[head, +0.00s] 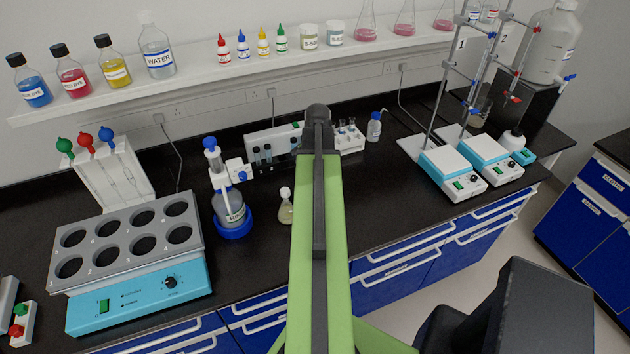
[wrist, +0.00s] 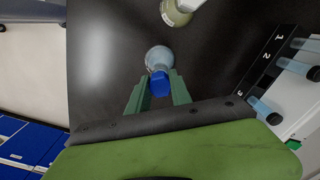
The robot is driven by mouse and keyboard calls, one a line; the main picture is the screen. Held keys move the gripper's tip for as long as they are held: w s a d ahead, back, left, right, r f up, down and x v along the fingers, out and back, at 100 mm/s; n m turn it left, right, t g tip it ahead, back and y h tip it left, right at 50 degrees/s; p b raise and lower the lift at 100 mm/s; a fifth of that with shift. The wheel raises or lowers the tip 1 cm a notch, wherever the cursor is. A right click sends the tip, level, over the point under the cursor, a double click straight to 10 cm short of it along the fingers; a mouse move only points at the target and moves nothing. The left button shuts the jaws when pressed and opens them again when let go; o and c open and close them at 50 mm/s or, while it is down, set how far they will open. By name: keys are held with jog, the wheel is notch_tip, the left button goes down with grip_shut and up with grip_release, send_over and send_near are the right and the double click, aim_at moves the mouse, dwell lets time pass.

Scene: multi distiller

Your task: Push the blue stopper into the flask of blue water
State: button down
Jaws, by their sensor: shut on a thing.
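In the wrist view, the blue stopper (wrist: 160,84) sits between the two green fingers of my gripper (wrist: 158,80), which is shut on it. The flask of blue water (wrist: 158,56) stands upright on the black bench just beyond the stopper, its pale bluish body showing past the fingertips. The stopper overlaps the flask's mouth in this view; I cannot tell whether it is seated in the neck or only above it. In the head view, my green arm hides the gripper, the stopper and this flask.
A yellowish flask with a white top (head: 286,210) stands close to the left; it also shows in the wrist view (wrist: 175,14). A numbered tube rack (wrist: 268,70) is to the right in the wrist view. A distiller flask on a blue ring (head: 233,230) stands further left.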

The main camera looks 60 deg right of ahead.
jog(key=c, duration=1.1)
grip_release()
notch_tip(320, 180, up, 17)
jog(key=p, duration=1.7)
jog(key=shift+r, duration=0.2)
jog(key=shift+f, duration=0.1)
